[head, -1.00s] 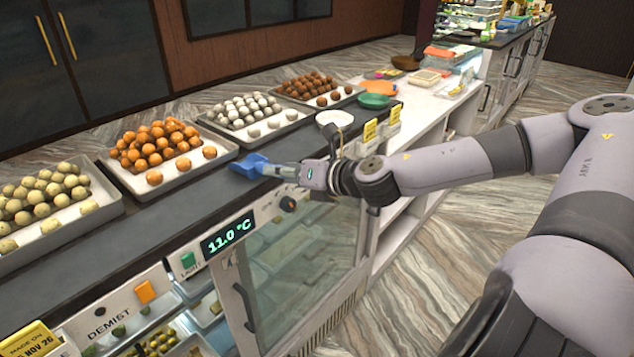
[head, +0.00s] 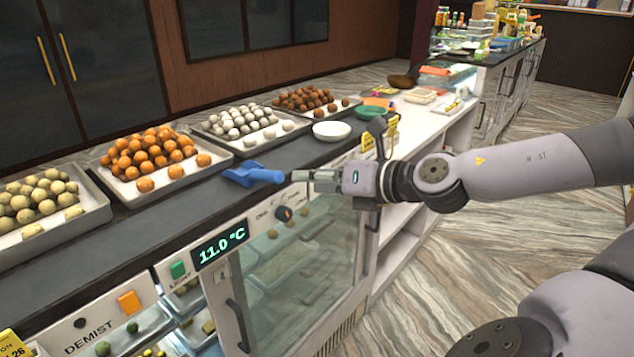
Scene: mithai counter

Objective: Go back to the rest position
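My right gripper (head: 300,177) comes in from the right over the front edge of the counter. A blue scoop (head: 243,173) lies on the dark counter top (head: 205,199), its handle pointing right toward the fingertips. The handle is bare, and a small gap seems to separate it from the fingers. The fingers are seen side-on, so their spacing is hard to see, but they hold nothing. My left gripper is out of view.
Trays of green sweets (head: 92,218), orange sweets (head: 121,189), white balls (head: 211,127) and brown balls (head: 343,103) line the counter. The glass-fronted case (head: 310,262) is below. Floor at right is clear.

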